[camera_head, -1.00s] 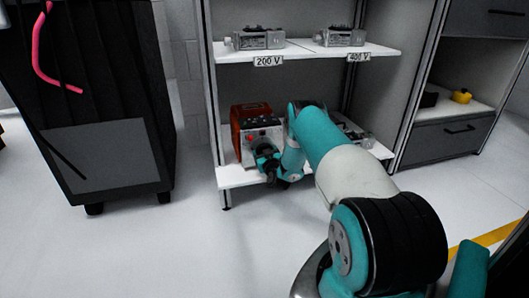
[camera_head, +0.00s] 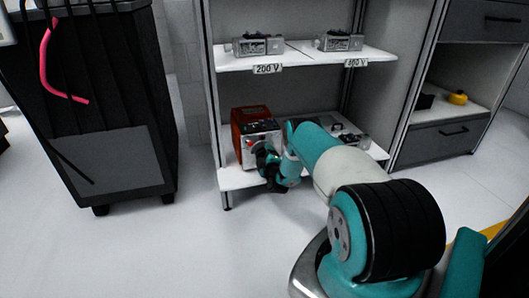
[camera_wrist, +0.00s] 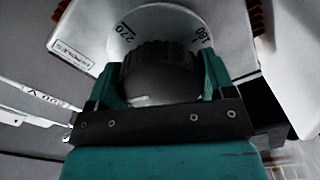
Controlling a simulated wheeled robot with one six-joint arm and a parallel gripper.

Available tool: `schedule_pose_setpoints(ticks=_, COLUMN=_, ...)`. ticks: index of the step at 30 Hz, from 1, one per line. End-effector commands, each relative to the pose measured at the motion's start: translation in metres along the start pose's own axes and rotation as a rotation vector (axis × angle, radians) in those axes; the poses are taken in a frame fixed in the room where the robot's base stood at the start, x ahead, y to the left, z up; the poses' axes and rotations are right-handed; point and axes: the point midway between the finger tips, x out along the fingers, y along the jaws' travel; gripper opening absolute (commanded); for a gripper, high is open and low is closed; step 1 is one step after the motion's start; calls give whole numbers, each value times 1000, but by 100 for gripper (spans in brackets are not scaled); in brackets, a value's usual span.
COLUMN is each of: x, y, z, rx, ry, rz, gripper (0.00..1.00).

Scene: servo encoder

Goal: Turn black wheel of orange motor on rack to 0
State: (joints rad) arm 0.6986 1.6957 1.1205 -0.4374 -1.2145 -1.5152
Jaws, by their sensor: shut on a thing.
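The orange motor (camera_head: 236,126) stands on the lower shelf of the rack, with a pale front panel. My gripper (camera_head: 266,162) is at that panel and hides part of it. In the wrist view, the black wheel (camera_wrist: 160,72) sits between the two teal fingers of my gripper (camera_wrist: 160,85), which are shut on it from both sides. Behind the wheel is a white dial (camera_wrist: 165,22) with 270 at its left and 180 at its right.
The rack's upper shelf (camera_head: 300,57) holds two grey devices above labels 200 V (camera_head: 267,69) and 400 V. Another grey device (camera_head: 352,137) lies right of the motor, partly behind my arm. A dark cabinet (camera_head: 100,100) stands left. The floor between is clear.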

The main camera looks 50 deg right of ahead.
Motion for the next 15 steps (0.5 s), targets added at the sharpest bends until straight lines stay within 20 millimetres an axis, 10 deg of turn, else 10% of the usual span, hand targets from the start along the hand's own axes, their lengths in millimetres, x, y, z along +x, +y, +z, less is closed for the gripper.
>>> schedule_pose_setpoints(ticks=15, x=0, y=1, z=-1, rx=-280, ry=0, rz=-2, gripper=52)
